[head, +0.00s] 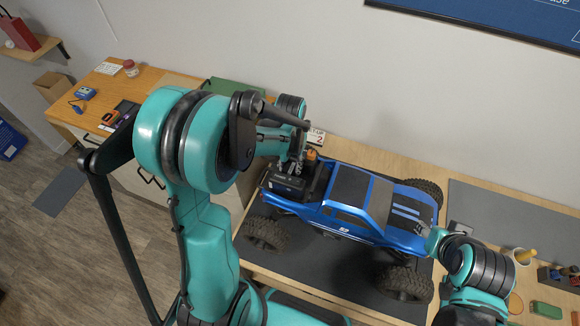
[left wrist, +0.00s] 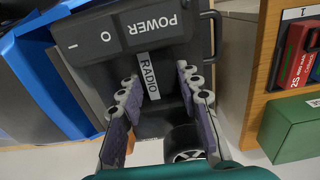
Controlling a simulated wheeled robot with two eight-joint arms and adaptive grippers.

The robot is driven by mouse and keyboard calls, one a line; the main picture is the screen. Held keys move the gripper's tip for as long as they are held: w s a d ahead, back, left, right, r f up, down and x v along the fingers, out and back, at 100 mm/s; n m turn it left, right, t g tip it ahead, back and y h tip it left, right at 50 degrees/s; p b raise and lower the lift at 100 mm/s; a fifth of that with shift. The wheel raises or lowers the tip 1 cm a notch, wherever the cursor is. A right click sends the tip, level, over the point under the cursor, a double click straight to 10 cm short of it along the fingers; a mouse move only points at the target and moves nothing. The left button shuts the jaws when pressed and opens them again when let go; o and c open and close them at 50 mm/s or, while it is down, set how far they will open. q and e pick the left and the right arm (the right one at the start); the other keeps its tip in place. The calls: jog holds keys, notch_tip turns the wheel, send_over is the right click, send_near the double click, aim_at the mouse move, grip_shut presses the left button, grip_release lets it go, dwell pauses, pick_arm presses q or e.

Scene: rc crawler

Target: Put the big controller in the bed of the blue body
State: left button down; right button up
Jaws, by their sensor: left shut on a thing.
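The blue body (head: 365,200) is a large blue truck with black wheels, standing on a dark mat. The big controller (head: 288,186) is a dark box at the truck's rear, over the bed area. My left gripper (head: 292,160) is shut on it from above. In the left wrist view the controller (left wrist: 125,40) shows the words POWER and RADIO, with my left fingers (left wrist: 162,95) on both sides of its narrow part. Blue body panels (left wrist: 45,85) are beside it. I cannot tell whether it touches the bed floor. My right gripper (head: 436,240) is at the truck's front; its fingers are unclear.
A wooden bench (head: 365,150) carries the truck and dark mat (head: 340,265). A mug (head: 519,256) and a green block (head: 546,310) are at the right. A green box (left wrist: 292,128) and rack with red packs (left wrist: 300,55) stand near the left gripper.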

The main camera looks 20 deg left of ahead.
pick_arm(q)
jog(key=shift+f, duration=0.1)
jog(key=shift+f, duration=0.1)
jog(key=c, duration=1.1)
grip_release()
jog(key=shift+o, duration=0.2)
